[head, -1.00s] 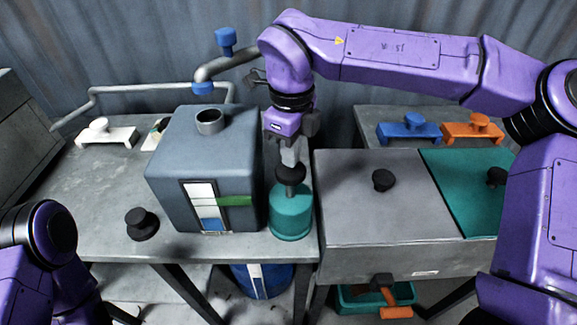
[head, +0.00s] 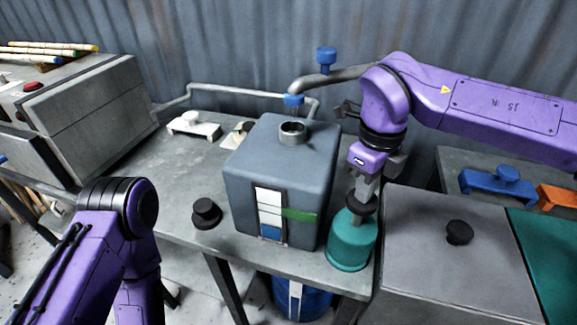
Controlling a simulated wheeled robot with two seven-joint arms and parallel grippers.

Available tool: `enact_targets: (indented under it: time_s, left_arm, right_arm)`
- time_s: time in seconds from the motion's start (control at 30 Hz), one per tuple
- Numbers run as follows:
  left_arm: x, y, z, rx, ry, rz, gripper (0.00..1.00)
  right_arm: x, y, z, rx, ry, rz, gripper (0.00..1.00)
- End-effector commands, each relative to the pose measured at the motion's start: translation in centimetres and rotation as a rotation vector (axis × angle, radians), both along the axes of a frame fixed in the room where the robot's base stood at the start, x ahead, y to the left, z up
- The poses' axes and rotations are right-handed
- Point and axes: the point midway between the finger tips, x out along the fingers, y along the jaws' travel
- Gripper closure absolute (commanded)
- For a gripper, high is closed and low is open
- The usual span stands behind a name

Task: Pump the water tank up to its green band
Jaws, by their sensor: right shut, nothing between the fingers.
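The water tank (head: 262,165) is a grey-blue box on the table, with an open round neck on top. Its front gauge (head: 270,213) shows blue at the bottom, with the blue's top below the green band (head: 299,215). The pump (head: 350,243) is a teal cylinder at the tank's right, topped by a black knob (head: 361,206). My right gripper (head: 365,192) is shut and empty, pointing down at the top of the knob and seemingly touching it. Of my left arm only links show at lower left; its gripper is out of view.
A pipe with a blue valve (head: 326,58) ends above the tank's neck. A black knob (head: 206,212) sits left of the tank, with a white handled piece (head: 193,126) behind it. A grey box (head: 420,250) stands right of the pump.

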Motion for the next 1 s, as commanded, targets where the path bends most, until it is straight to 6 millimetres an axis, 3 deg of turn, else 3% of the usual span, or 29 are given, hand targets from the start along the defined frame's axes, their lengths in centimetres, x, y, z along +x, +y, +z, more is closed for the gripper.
enact_targets:
  time_s: [0.6, 0.77, 1.0]
  left_arm:
    - [0.0, 0.0, -2.9, 0.000, 0.000, 0.000, 0.57]
    - [0.0, 0.0, -1.8, 0.000, 0.000, 0.000, 0.57]
    - [0.0, 0.0, 1.9, 0.000, 0.000, 0.000, 0.57]
  right_arm:
    - [0.0, 0.0, -4.7, -0.001, 0.003, 0.000, 1.00]
    - [0.0, 0.0, -3.6, -0.001, 0.001, 0.000, 1.00]
    - [0.0, 0.0, -0.2, -0.001, 0.001, 0.000, 1.00]
